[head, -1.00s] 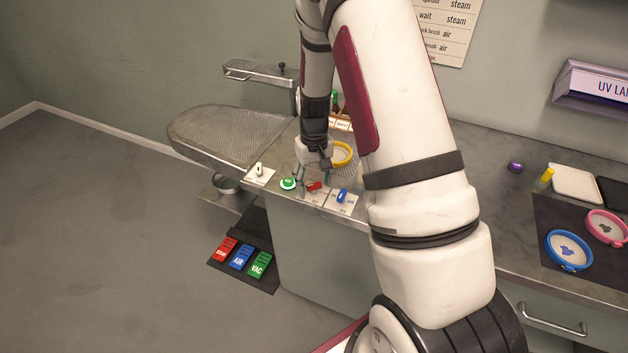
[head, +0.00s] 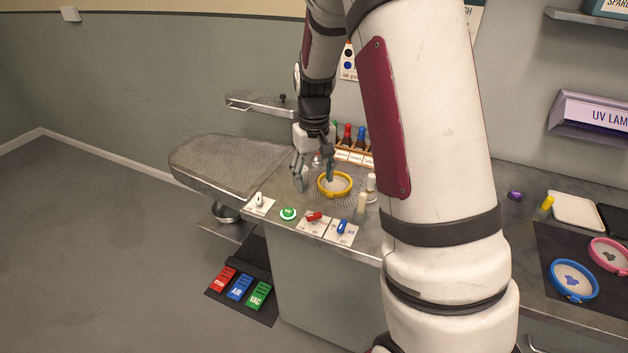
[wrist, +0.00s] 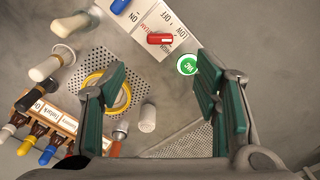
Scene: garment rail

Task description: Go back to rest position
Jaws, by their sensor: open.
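My gripper (head: 315,176) is open and empty. In the head view it hangs over the counter, at the left edge of the yellow hoop (head: 335,184). In the wrist view its green-padded fingers (wrist: 160,95) are spread wide, with counter visible between them. The yellow hoop holds a pale cloth and lies on a perforated plate; in the wrist view (wrist: 86,80) the left finger covers part of it. I cannot tell the exact height of the fingers above the counter.
A perforated board (head: 228,148) extends left. Along the counter's front are a green button (head: 288,214), a red switch (head: 314,216) and a blue switch (head: 342,226). Bottles stand in a rack (head: 355,154) behind; white bottles (head: 361,206) stand right of the hoop. Pedals (head: 239,287) sit below.

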